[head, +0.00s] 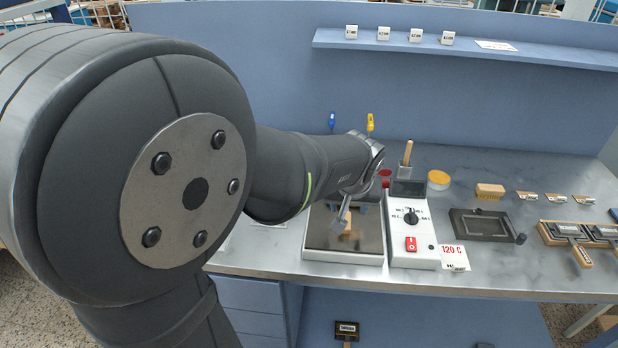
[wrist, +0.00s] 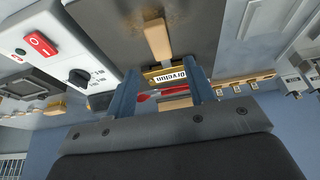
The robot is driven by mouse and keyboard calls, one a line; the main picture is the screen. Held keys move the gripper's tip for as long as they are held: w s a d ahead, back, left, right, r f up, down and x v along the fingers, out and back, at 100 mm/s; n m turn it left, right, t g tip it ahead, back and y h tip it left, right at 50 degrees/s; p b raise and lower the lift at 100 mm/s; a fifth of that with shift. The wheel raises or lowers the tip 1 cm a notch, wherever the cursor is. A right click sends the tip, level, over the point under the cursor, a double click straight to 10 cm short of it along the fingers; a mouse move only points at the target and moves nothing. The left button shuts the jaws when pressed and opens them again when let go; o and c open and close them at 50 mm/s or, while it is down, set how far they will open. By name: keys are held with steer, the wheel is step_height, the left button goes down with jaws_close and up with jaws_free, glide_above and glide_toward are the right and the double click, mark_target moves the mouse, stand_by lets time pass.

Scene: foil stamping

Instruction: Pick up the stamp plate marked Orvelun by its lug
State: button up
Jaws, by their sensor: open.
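The stamp plate marked Orvelun (wrist: 171,76) shows in the wrist view as a yellowish lettered strip, with its tan lug (wrist: 157,40) extending from it over the dark hotplate surface (wrist: 115,32). In the head view a tan piece of it (head: 350,236) shows on the hotplate (head: 318,240), the rest hidden behind my gripper. My gripper (wrist: 159,75) is open, its two blue fingers apart on either side of the lettered part. The lug lies beyond the fingertips in the picture. It is also in the head view (head: 343,217), pointing down over the hotplate. Contact cannot be told.
A control box (head: 410,232) with a red switch and dial stands right of the hotplate, beside a 120 C card (head: 453,257). Further right are a black frame (head: 483,225) and several plates on stands. A yellow-lidded jar (head: 439,180) and colored-handled tools stand behind.

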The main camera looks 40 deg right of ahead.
mark_target(346, 216)
steer(key=x, duration=0.5)
steer(key=shift+a, duration=0.2)
jaws_close()
